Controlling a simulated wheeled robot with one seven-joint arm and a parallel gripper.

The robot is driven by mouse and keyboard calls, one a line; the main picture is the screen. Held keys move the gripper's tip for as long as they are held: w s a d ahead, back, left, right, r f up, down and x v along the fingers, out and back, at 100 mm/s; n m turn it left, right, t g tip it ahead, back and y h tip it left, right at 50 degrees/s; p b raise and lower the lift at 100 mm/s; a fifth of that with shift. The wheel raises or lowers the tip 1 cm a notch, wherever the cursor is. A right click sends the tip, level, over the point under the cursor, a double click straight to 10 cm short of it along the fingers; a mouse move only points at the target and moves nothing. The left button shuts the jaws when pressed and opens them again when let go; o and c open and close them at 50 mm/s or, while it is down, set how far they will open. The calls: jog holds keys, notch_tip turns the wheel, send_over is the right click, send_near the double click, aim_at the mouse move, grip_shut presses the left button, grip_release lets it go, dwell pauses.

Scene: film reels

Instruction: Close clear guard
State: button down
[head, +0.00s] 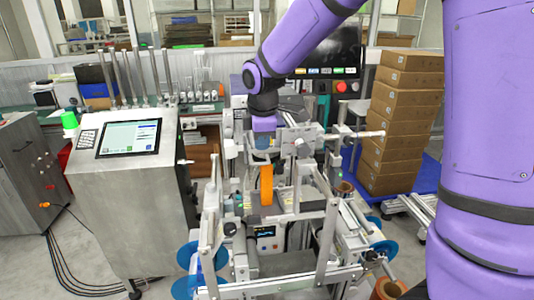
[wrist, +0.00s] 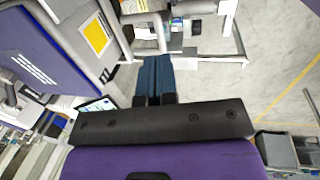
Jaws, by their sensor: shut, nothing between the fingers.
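I cannot pick out the clear guard for certain in either view; see-through panels are hard to tell from the metal frame of the machine (head: 330,215). The machine stands in front of me with upright posts and an orange reel (head: 266,184) in its middle. My gripper (wrist: 152,62) points into the machine area in the wrist view, its two blue fingers together and empty. In the head view my arm reaches down to the back of the machine, and the fingertips are hard to make out there. I cannot tell whether they touch anything.
A steel cabinet with a screen (head: 128,138) stands left of the machine. Stacked cardboard boxes (head: 398,125) stand at the right. Blue discs (head: 385,250) sit low on the machine's sides. A panel with a yellow label (wrist: 95,37) is left of the fingers.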

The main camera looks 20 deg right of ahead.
notch_tip(320, 180, up, 9)
jog(key=s, duration=0.1)
jog(key=shift+s+a, duration=0.25)
jog(key=shift+a, duration=0.15)
jog(key=shift+a+f, duration=0.1)
send_near(258, 163)
jog(key=f, duration=0.2)
jog(key=w+f, duration=0.1)
jog(key=f, duration=0.4)
jog(key=shift+w+f, duration=0.2)
jog(key=shift+w, duration=0.1)
